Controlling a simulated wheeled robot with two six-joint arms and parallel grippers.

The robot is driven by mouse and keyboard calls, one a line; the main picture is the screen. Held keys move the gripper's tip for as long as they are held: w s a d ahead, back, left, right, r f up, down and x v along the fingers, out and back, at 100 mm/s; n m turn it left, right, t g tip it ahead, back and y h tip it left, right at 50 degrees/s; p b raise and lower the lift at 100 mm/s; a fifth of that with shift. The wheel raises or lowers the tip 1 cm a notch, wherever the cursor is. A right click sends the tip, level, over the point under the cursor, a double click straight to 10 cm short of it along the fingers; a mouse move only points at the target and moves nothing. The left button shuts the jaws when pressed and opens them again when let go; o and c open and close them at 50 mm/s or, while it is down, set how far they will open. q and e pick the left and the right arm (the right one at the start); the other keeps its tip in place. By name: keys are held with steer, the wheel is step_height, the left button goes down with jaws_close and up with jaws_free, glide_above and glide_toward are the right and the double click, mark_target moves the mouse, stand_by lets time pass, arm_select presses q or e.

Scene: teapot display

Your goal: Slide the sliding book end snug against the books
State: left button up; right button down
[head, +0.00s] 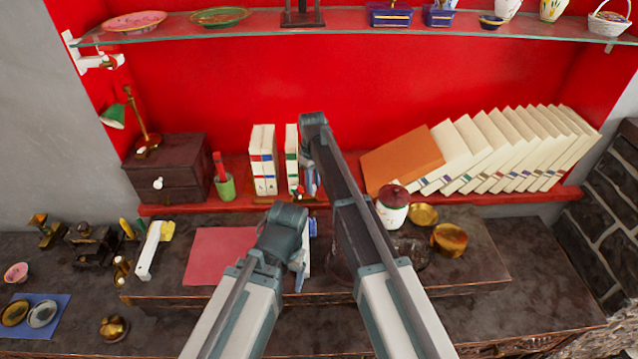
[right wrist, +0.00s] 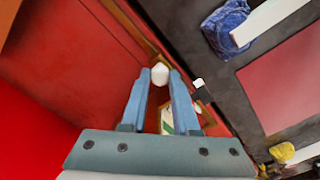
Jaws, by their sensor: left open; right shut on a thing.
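My right gripper (head: 309,190) reaches down to the red shelf, just right of the upright books. In the right wrist view its two blue fingers (right wrist: 158,85) close on the white knob of the sliding book end (right wrist: 160,75). The rest of the book end is mostly hidden by my gripper. Two pale books (head: 263,160) stand upright on the shelf, and a third pale book (head: 291,157) stands upright to their right, with a narrow red gap between. The contact between book end and books cannot be made out. My left gripper (head: 303,270) is open over the desk.
An orange book (head: 403,160) and several pale books (head: 520,148) lean at the right of the shelf. A green cup (head: 225,187) and dark drawer box (head: 165,168) stand left. A white jar (head: 392,208) stands right of my right arm. A glass shelf (head: 350,25) hangs above.

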steer(key=c, duration=0.7)
jaws_free()
steer(key=shift+o, duration=0.2)
steer(key=shift+r, duration=0.1)
step_height(320, 180, up, 14)
steer(key=p, duration=1.3)
steer(key=shift+f+p, duration=0.2)
steer(key=shift+p, duration=0.2)
